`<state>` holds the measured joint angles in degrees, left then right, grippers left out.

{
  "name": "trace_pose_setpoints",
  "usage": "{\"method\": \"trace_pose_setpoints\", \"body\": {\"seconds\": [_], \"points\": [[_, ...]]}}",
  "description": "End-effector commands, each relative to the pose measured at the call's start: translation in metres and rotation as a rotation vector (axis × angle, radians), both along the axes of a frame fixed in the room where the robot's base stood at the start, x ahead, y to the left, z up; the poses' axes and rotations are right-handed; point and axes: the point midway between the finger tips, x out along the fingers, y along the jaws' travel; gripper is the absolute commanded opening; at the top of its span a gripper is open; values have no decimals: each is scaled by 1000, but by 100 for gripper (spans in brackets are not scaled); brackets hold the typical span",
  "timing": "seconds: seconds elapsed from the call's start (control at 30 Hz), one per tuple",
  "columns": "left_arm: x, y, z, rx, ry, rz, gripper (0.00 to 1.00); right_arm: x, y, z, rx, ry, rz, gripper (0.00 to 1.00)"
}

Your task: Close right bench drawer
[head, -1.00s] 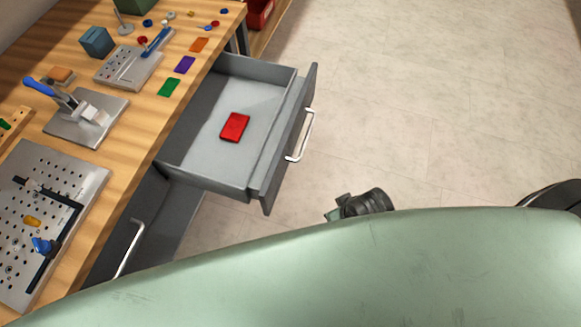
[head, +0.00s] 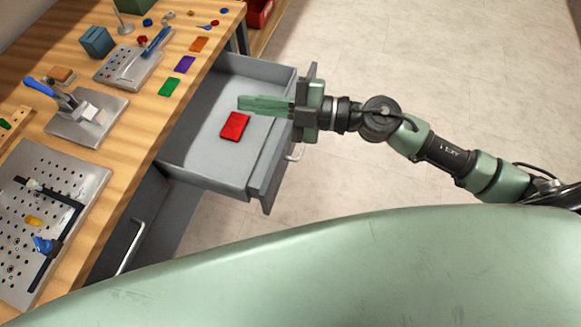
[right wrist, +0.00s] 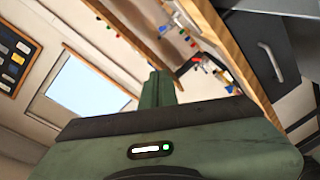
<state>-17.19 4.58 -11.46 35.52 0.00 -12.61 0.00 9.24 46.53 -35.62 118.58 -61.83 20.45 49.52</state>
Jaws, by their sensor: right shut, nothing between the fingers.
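The right bench drawer (head: 212,180) is grey and stands pulled out from under the wooden bench. A red flat block (head: 235,126) lies inside it. Its silver handle (head: 295,153) is on the front panel, partly hidden by my right gripper. My right gripper (head: 240,104) is shut and empty, with its fingers pointing left over the open drawer; I cannot tell its height above it. The right wrist view shows its closed fingers (right wrist: 157,88) and a grey drawer front with a handle (right wrist: 271,62). My left gripper is not in view.
The wooden bench (head: 140,150) holds metal fixture plates, a blue box (head: 97,42) and coloured cards. Another grey drawer front with a handle (head: 131,247) is at lower left. A red bin (head: 258,12) is at the back. The floor (head: 450,80) at right is clear.

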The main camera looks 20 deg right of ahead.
Motion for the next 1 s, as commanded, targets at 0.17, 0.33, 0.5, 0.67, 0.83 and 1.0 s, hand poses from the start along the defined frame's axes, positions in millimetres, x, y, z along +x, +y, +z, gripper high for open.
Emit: {"method": "trace_pose_setpoints", "body": {"seconds": [0.17,0.33,0.5,0.67,0.83,1.0], "points": [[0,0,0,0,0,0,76,-34,-50,-88,-451,110,291,0],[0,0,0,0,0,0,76,-51,-123,-137,-758,266,385,0],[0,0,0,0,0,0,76,-58,-152,-152,-865,335,403,0],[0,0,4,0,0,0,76,-60,-142,-165,-865,340,407,0],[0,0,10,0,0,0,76,-62,-120,-191,-862,338,408,0],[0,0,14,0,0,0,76,-64,-97,-221,-861,338,407,0]]}}
